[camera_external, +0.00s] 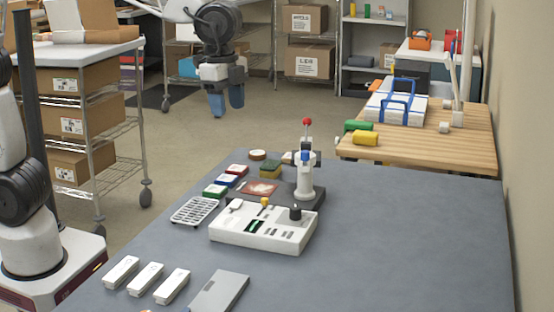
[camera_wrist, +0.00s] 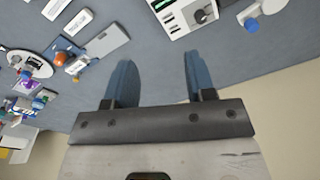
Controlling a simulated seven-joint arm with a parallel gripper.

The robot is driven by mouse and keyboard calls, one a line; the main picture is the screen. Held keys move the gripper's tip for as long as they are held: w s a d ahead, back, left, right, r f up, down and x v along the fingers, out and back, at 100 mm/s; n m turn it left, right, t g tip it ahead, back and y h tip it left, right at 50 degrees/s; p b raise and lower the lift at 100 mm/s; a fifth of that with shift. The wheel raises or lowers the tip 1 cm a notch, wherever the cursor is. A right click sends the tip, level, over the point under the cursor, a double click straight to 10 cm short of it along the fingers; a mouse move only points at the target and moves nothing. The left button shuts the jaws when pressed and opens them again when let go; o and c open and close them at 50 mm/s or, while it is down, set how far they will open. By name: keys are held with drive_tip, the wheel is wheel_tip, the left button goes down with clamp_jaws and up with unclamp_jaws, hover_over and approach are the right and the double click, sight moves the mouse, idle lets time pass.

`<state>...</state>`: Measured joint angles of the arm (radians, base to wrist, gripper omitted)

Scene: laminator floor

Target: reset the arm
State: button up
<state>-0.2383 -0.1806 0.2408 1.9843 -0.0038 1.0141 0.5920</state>
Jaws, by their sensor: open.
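My gripper (camera_external: 227,102) hangs in the air at the upper middle of the external view, beyond the far left edge of the grey table (camera_external: 420,240). Its two blue fingers point down and are apart, with nothing between them. In the wrist view my gripper (camera_wrist: 155,75) also shows open and empty, with the grey table surface (camera_wrist: 225,45) behind the fingers. My arm reaches in from the left at the top of the external view.
On the table stand a white control box (camera_external: 262,228), a lever press (camera_external: 306,175), a wire rack (camera_external: 195,211), small coloured boxes and several white bars (camera_external: 146,279). A shelf cart (camera_external: 85,100) stands left. The table's right side is clear.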

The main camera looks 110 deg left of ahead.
drive_tip(key=s+d+f+n, duration=0.1)
drive_tip(key=s+d, duration=0.3)
drive_tip(key=s, duration=0.5)
drive_tip(key=s+d+f+n+t, duration=0.1)
drive_tip(key=s+d, duration=0.4)
drive_tip(key=s, duration=0.5)
drive_tip(key=s+d+f+n, duration=0.1)
drive_tip(key=s+d, duration=0.4)
drive_tip(key=s, duration=0.5)
drive_tip(key=shift+d+f+n+t, duration=0.2)
drive_tip(key=shift+d+n+t, duration=0.1)
drive_tip(key=shift+n, duration=0.1)
